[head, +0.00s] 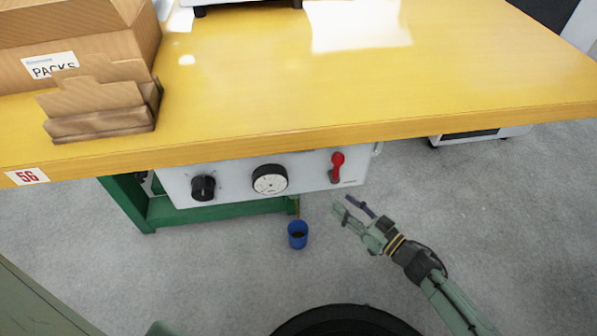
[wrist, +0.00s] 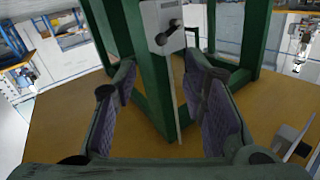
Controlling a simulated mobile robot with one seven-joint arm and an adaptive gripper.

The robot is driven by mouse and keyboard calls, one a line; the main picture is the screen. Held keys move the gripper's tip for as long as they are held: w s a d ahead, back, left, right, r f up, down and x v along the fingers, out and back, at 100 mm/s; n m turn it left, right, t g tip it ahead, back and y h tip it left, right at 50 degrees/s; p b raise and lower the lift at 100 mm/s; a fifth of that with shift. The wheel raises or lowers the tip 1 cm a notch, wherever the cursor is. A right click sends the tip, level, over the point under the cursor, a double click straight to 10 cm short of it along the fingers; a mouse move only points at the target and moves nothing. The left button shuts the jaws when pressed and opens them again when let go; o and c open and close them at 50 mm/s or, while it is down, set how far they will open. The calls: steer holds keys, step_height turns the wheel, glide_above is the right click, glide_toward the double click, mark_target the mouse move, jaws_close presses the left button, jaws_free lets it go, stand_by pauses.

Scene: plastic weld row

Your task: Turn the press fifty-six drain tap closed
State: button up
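In the head view a red-handled lever (head: 337,165) sits at the right end of a pale panel (head: 225,181) under the yellow table edge. Its red knob is up, with a slight lean. The small print beside it is unreadable, so I cannot confirm it is the drain tap. A short brownish pipe (head: 297,207) hangs below the panel above a blue cup (head: 298,234) on the floor. My gripper (head: 343,203) is open and empty, below the lever and apart from it. In the wrist view a grey box (wrist: 163,24) with dark fittings shows beyond the open fingers (wrist: 165,80).
The panel also carries a black knob (head: 203,188) and a round dial (head: 270,179). The yellow tabletop (head: 240,85) overhangs the panel, with a red "56" label (head: 27,176) at left. Green frame legs (head: 130,205) stand left. Floor right of the cup is clear around my arm.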

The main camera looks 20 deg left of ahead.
steer(key=b+x, duration=0.1)
steer(key=x, duration=1.1)
steer(key=shift+s+b, duration=0.15)
steer(key=shift+b, duration=0.15)
steer(key=shift+c, duration=0.6)
steer(key=shift+d+r, duration=0.1)
jaws_close()
